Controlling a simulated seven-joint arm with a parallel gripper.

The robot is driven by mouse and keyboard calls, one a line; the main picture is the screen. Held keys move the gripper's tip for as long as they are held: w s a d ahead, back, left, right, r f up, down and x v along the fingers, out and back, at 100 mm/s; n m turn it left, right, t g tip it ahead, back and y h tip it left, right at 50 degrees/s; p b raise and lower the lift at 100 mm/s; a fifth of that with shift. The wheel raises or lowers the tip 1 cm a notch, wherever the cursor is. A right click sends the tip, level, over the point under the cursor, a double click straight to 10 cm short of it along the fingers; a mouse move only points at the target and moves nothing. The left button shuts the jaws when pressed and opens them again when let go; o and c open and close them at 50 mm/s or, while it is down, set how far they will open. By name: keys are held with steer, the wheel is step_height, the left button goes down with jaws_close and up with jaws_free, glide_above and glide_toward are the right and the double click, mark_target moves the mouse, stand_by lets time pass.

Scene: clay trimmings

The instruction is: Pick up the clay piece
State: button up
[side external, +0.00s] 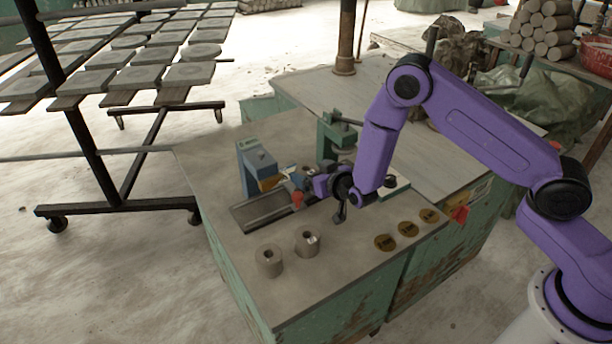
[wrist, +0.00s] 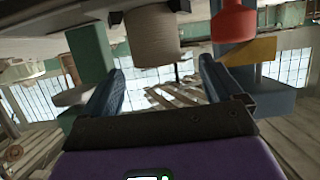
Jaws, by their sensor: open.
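A grey-beige clay piece (wrist: 153,38), a ribbed cylinder, shows at the top middle of the wrist view, hanging downward in that picture. My gripper (wrist: 160,68) is open, with its two dark blue fingers apart and nothing shut between them. The clay piece lines up with the gap, above the fingertips in the picture; its distance from them is hard to tell. In the side external view, my gripper (side external: 306,178) points left at the bench machine. The clay piece there is too small and too covered to tell apart.
A blue and green machine (side external: 257,163) with a red part (side external: 297,199) stands close by my gripper. Several brown discs (side external: 408,229) lie to the right. The bench's front left (side external: 240,285) is clear.

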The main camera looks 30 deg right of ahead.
mark_target(304, 168)
steer(key=shift+x, duration=2.2)
steer(key=shift+d+f, duration=0.15)
steer(key=c, duration=1.2)
steer(key=shift+c, duration=0.2)
